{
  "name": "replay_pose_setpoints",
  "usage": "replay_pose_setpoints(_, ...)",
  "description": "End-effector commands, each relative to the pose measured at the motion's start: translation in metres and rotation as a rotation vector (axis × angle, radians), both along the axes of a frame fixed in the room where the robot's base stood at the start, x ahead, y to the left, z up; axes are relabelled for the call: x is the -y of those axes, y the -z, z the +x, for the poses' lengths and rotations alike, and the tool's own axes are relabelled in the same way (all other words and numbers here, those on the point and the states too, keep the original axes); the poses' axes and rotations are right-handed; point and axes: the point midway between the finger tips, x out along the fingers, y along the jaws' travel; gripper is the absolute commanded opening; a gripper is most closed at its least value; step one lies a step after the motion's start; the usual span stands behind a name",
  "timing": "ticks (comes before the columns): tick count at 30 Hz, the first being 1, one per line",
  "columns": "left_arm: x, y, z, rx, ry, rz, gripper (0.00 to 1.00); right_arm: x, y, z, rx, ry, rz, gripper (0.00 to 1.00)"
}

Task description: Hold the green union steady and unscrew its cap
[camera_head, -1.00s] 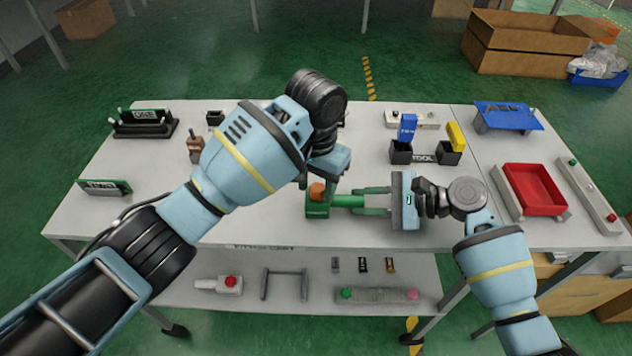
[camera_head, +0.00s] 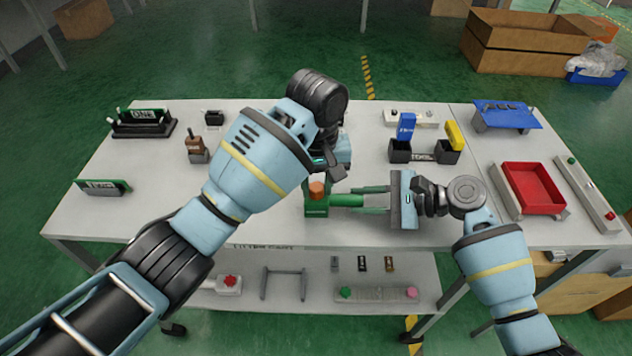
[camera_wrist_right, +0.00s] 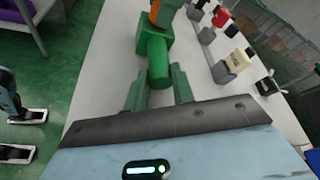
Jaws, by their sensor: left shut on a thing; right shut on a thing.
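The green union (camera_head: 318,210) stands on the table's front middle, with a short green pipe stub (camera_head: 347,201) pointing right. Its orange cap (camera_head: 317,189) sits upright on top. My right gripper (camera_head: 356,200) comes in from the right with its green fingers on both sides of the stub, shut on it. The right wrist view also shows the stub (camera_wrist_right: 157,70) between the fingers, and part of the orange cap (camera_wrist_right: 160,13) at the top edge. My left gripper (camera_head: 316,183) reaches down from above, shut on the cap. Its wrist hides part of its fingers.
Black bins (camera_head: 400,152) with blue and yellow items stand behind, right of centre. A red tray (camera_head: 535,188) is at the right. A brown-topped lever fixture (camera_head: 195,147) stands at the left. A lower shelf (camera_head: 320,295) holds small parts.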

Motion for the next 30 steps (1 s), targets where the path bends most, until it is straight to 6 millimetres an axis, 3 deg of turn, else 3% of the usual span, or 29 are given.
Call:
replay_pose_setpoints(3, 0.000, 0.000, 0.000, 0.000, -0.089, 0.000, 0.02, 0.000, 0.000, 0.000, 0.000, 0.000, 0.000, 0.00)
replay_pose_setpoints(30, 0.000, -0.016, 0.001, 0.003, -0.078, 0.000, 0.02, 0.000, 0.000, 0.000, 0.000, 0.000, 0.000, 0.00)
